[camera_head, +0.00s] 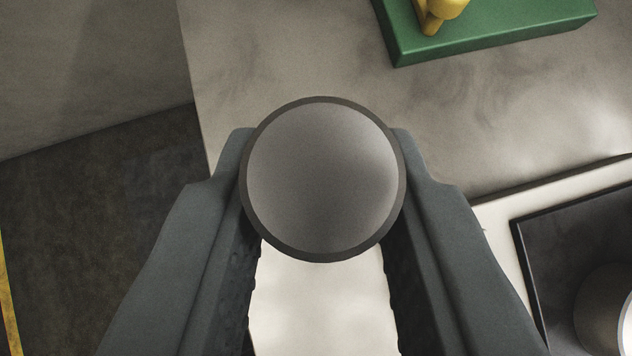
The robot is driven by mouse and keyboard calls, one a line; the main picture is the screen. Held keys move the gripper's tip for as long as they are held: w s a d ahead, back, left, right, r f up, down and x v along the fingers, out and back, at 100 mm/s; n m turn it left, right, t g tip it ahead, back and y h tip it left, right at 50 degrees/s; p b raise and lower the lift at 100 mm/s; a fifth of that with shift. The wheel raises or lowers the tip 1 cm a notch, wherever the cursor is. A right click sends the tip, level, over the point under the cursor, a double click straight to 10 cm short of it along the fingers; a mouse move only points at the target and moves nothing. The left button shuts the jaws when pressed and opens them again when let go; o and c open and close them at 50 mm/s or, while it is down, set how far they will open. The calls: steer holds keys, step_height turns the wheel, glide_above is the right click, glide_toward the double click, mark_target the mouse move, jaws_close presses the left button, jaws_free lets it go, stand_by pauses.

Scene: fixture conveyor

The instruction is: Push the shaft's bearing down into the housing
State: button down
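My gripper (322,165) has its two dark fingers on either side of a round grey metal piece and is shut on it. This piece, seen end-on as a disc with a darker rim, looks like the shaft (318,185). It hides whatever lies straight below it. A bearing on it cannot be made out. I cannot identify the housing for certain. A green block (480,35) with a yellow part (440,12) on it lies at the top right, apart from my gripper.
A grey worktop (290,50) spans the upper middle and right, mostly clear. At the lower right, a black tray (545,250) on a white surface (495,235) holds a metal cylinder (605,310), cut by the frame. A dark floor (100,220) with a yellow line (8,300) shows at left.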

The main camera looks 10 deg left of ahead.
mark_target(318, 145)
steer(key=shift+r, duration=1.75)
steer(key=shift+s, duration=0.1)
stand_by(0.6)
